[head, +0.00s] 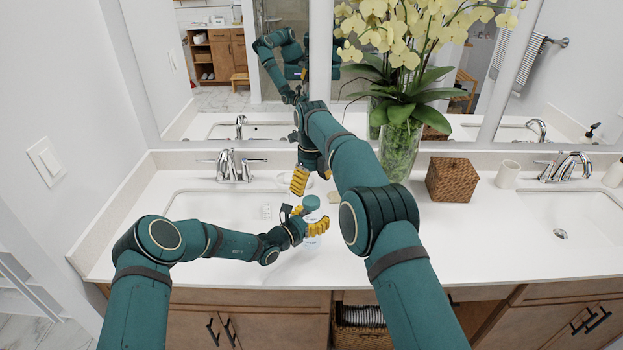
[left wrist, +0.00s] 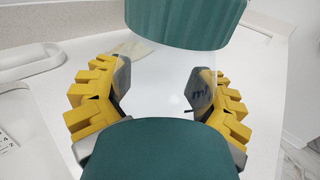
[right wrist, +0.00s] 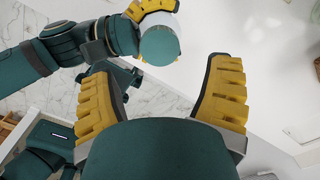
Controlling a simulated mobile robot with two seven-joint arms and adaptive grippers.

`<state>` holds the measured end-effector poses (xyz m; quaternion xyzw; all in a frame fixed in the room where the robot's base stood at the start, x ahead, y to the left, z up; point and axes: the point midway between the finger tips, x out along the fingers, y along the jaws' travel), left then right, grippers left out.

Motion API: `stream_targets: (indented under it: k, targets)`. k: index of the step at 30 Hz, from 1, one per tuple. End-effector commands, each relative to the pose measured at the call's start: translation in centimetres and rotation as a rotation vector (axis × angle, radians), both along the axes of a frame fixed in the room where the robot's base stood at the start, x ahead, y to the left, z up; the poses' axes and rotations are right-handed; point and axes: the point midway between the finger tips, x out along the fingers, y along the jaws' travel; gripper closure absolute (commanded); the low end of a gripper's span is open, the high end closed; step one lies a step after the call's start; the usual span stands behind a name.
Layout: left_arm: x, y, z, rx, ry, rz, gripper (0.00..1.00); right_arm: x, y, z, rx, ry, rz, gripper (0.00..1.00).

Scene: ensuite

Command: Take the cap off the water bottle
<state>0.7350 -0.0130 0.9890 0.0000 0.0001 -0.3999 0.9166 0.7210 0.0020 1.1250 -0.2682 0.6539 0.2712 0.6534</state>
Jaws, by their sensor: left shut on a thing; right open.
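The water bottle has a ribbed teal cap (head: 311,202) on top and a clear body (left wrist: 155,85). It stands upright above the counter, and I cannot tell if its base touches. My left gripper (head: 310,223) is shut around the clear body, just below the cap. The cap also shows at the top of the left wrist view (left wrist: 186,18). My right gripper (head: 303,181) is above and slightly behind the cap, pointing down. In the right wrist view its fingers (right wrist: 165,75) are spread and empty, with the cap (right wrist: 160,46) beyond them, not touched.
A sink basin (head: 215,207) with a chrome faucet (head: 236,166) lies left of the bottle. A vase of yellow orchids (head: 399,150), a woven box (head: 452,180) and a white cup (head: 507,174) stand along the back right. The counter front (head: 480,255) is clear at right.

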Motion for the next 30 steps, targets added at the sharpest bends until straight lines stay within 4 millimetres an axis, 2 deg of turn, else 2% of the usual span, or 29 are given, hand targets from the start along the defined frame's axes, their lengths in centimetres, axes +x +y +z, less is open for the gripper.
stream_targets:
  k: [6,12,24,25,27,29,30]
  targets:
    - [0.0,0.0,0.0,0.0,0.0,0.0,1.0,-0.1,0.0,-3.4,-0.001,0.004,0.002,0.22]
    - [0.0,0.0,0.0,0.0,0.0,0.0,1.0,-0.1,0.0,-5.7,-0.001,0.002,0.002,0.22]
    - [0.0,-0.1,0.0,0.001,0.0,-0.001,1.0,-0.3,0.2,-7.0,-0.001,0.011,0.006,0.22]
    - [0.0,-0.1,0.1,0.001,0.0,-0.001,1.0,-0.3,0.2,-7.0,-0.001,0.011,0.006,0.13]
    - [0.0,-0.1,0.1,0.001,0.0,-0.001,1.0,-0.4,0.2,-7.1,-0.001,0.013,0.007,0.38]
    - [0.0,-0.1,0.1,0.001,-0.001,-0.001,1.0,-0.4,0.2,-7.1,-0.001,0.013,0.007,0.59]
    - [0.0,-0.1,0.1,0.001,-0.001,-0.002,1.0,-0.3,0.2,-7.1,-0.002,0.012,0.007,0.66]
